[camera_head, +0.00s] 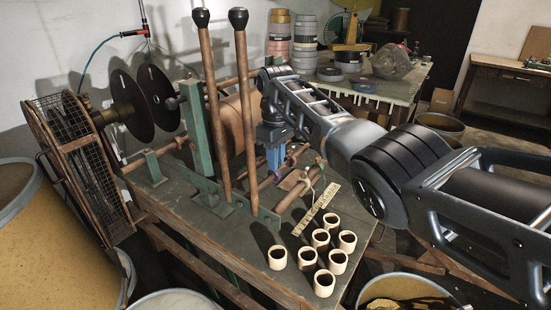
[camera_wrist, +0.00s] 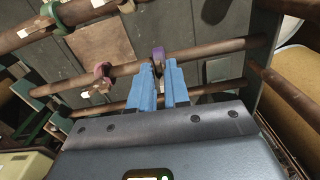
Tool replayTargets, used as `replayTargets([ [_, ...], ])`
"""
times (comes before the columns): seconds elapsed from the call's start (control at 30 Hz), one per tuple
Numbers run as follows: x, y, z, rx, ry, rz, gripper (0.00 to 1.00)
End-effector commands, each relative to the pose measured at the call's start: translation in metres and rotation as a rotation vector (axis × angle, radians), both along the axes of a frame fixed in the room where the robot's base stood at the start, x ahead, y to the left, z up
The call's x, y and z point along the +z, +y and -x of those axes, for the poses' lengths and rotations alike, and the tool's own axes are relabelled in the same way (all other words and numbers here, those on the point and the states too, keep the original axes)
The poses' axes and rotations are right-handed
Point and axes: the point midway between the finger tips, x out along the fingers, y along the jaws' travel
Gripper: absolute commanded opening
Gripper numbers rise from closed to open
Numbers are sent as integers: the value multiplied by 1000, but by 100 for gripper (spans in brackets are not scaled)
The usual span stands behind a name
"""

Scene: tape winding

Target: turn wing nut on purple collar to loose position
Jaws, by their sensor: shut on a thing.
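The purple collar (camera_wrist: 158,53) sits around a brown rod in the wrist view, just beyond my fingertips. My gripper (camera_wrist: 161,72) points at it, with one blue finger on each side of its near part. The fingers are shut on a small part there, which appears to be the wing nut; its shape and angle are mostly hidden between the fingers. In the head view my gripper (camera_head: 273,168) reaches down to the rods on the bench, and the purple collar cannot be made out clearly.
A pinkish collar (camera_wrist: 102,76) sits on the same rod to the left, and a green collar (camera_wrist: 52,14) is on another rod. Two tall levers (camera_head: 244,110) stand left of my gripper. A yellow ruler (camera_head: 316,208) and several cardboard cores (camera_head: 320,240) lie on the bench's front right.

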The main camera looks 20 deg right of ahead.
Motion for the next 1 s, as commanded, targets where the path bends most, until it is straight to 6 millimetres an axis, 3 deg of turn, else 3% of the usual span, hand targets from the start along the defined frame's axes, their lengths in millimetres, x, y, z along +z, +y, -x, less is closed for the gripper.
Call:
replayTargets([
  [0.67, 0, 1, 0, 68, -1, -1, 0],
  [0.7, 0, 1, 0, 68, -1, -1, 17],
  [0.9, 0, 0, 0, 68, 0, 0, 36],
  [1.0, 0, 0, 0, 67, 0, 0, 37],
])
